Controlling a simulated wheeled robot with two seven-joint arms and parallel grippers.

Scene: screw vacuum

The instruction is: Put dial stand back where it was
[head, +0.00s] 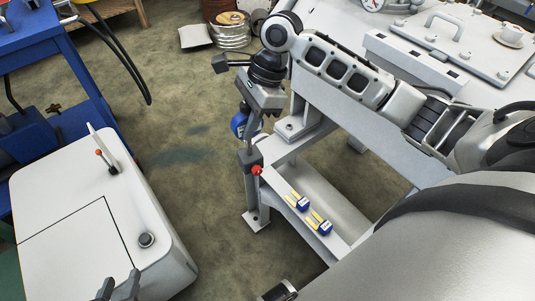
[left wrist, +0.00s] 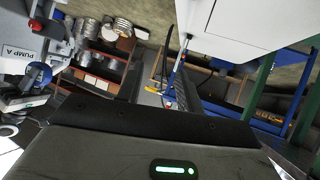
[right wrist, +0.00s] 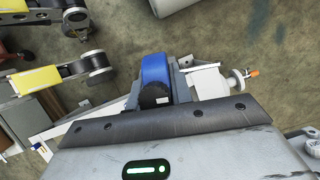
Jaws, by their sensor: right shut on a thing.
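The dial stand has a blue dial (head: 238,124), a thin grey post and a grey base block (head: 249,160) with a red knob (head: 257,170). My right gripper (head: 258,103) is shut on the stand at its upper part and holds it roughly upright by the bench's near end. Whether the base touches the bench's low rail (head: 335,245), I cannot tell. The blue dial also shows in the right wrist view (right wrist: 154,72), between the jaws. My left gripper (head: 120,288) has its dark fingertips apart and is empty, at the lower edge beside the white cabinet.
Two blue-and-yellow tools (head: 301,203) (head: 325,227) lie on the low rail. The white cabinet (head: 60,215) with a red-tipped lever stands at the left, by a blue rack (head: 40,60). Open floor (head: 190,150) lies between cabinet and bench.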

